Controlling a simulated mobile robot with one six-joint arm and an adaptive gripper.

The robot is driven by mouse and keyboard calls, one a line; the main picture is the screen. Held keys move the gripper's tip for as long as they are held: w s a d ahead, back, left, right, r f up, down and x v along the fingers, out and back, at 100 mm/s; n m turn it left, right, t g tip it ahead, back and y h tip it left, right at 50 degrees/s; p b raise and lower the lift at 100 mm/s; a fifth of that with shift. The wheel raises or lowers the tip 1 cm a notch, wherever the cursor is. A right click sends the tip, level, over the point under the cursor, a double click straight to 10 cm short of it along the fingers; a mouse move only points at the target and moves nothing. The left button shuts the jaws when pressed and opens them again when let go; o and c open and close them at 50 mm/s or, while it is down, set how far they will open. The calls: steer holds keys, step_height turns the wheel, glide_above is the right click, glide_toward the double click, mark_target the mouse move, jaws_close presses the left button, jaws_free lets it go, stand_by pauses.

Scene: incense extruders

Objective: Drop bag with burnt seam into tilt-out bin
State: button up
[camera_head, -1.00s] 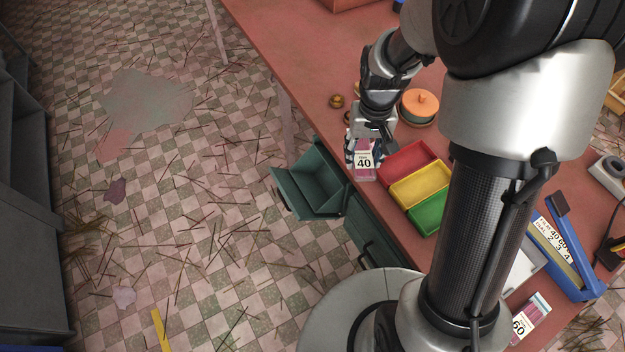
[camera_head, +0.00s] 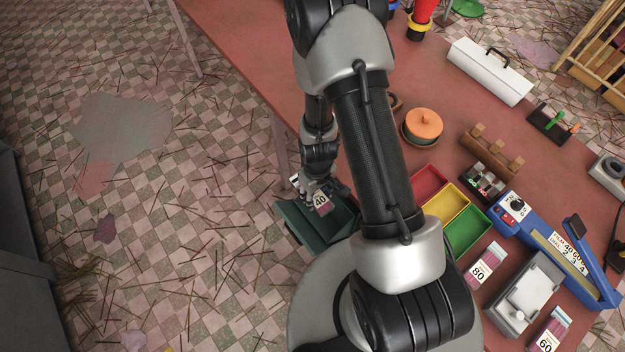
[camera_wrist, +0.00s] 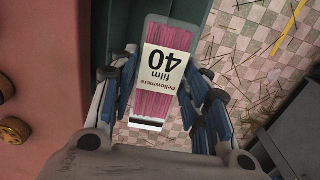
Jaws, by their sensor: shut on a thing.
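The bag's label also shows in the head view, and a dark band with a white edge crosses one end of the bag in the wrist view. The green tilt-out bin (camera_head: 304,234) stands open off the table's left edge. My gripper holds the bag above the bin, apart from its floor as far as I can tell. My arm hides part of the bin and table edge.
Red (camera_head: 429,180), yellow (camera_head: 444,203) and green (camera_head: 467,230) trays lie on the table right of my arm. A bag labelled 80 (camera_head: 481,272), a bag labelled 60 (camera_head: 548,332) and a blue sealer (camera_head: 560,250) are farther right. The floor on the left has scattered sticks.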

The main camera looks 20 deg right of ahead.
steer(key=shift+s+d+f+b, duration=0.1)
steer(key=shift+s+f+b, duration=0.15)
steer(key=shift+f+b, duration=7)
steer(key=shift+f, duration=1.2)
steer(key=o, duration=1.1)
steer(key=shift+o, duration=0.2)
step_height(320, 180, up, 10)
steer(key=p, duration=1)
steer(key=shift+w+r, duration=0.1)
